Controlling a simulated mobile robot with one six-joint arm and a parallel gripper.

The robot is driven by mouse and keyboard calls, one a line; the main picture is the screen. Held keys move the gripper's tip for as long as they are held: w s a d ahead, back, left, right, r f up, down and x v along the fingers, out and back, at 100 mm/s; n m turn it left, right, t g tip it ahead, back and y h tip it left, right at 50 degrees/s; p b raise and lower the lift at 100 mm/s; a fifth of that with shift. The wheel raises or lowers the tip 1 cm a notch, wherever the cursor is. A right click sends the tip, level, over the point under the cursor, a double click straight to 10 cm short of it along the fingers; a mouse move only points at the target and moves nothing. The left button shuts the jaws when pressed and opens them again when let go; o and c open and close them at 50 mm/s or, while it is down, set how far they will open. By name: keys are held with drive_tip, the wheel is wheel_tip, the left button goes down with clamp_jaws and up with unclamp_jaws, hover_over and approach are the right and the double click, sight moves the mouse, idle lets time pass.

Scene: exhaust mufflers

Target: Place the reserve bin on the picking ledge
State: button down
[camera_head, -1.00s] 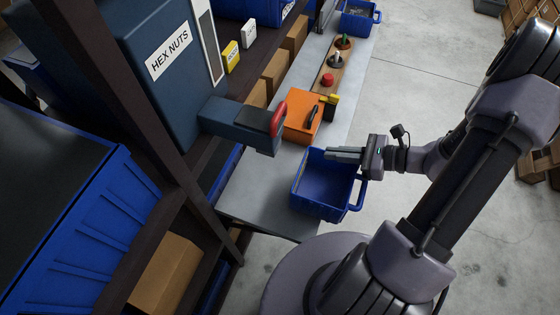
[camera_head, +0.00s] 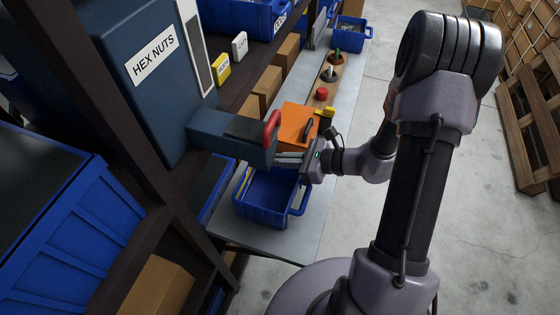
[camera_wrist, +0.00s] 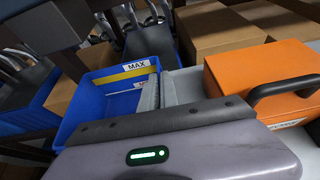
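The blue bin (camera_head: 266,209), open and seemingly empty, is over the near end of the grey picking ledge (camera_head: 316,214), below the HEX NUTS dispenser's spout. I cannot tell whether its base touches the ledge. My gripper (camera_head: 290,158) is at its far wall, the fingers shut on the rim. In the wrist view the bin (camera_wrist: 92,108) shows a yellow-edged MAX label on an inside wall, and my gripper's grey fingers (camera_wrist: 157,90) are close together at its right side. The bin wall between them is mostly hidden.
The HEX NUTS dispenser (camera_head: 145,85) has a red-handled spout (camera_head: 235,138) close to the bin. An orange case (camera_head: 298,124) sits just beyond my gripper. Farther along are a red button (camera_head: 321,94) and another blue bin (camera_head: 350,32). Bare ledge lies right of the bin.

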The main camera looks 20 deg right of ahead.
drive_tip(key=shift+f, duration=0.2)
drive_tip(key=c, duration=1.6)
unclamp_jaws()
drive_tip(key=shift+r, duration=0.1)
drive_tip(key=shift+r, duration=0.3)
drive_tip(key=p+v, duration=0.4)
drive_tip(key=v, duration=0.8)
drive_tip(key=s+a+r+n+h, duration=0.3)
drive_tip(key=s+a+r+n, duration=0.1)
drive_tip(key=r+n, duration=0.2)
drive_tip(key=s+a+r+n+g+h, duration=0.1)
drive_tip(key=s+a+r+n+h, duration=0.2)
drive_tip(key=r+n, duration=0.4)
drive_tip(key=s+a+r+n+g+h, duration=0.1)
drive_tip(key=s+a+r+n+h, duration=0.2)
drive_tip(key=s+a+r+n, duration=0.2)
drive_tip(key=shift+s+a+r+n, duration=0.1)
drive_tip(key=shift+a+r+n, duration=0.1)
drive_tip(key=shift+r+n, duration=0.4)
drive_tip(key=shift+s+a+r+n, duration=0.15)
drive_tip(key=shift+a+r+n, duration=0.1)
drive_tip(key=shift+n, duration=0.55)
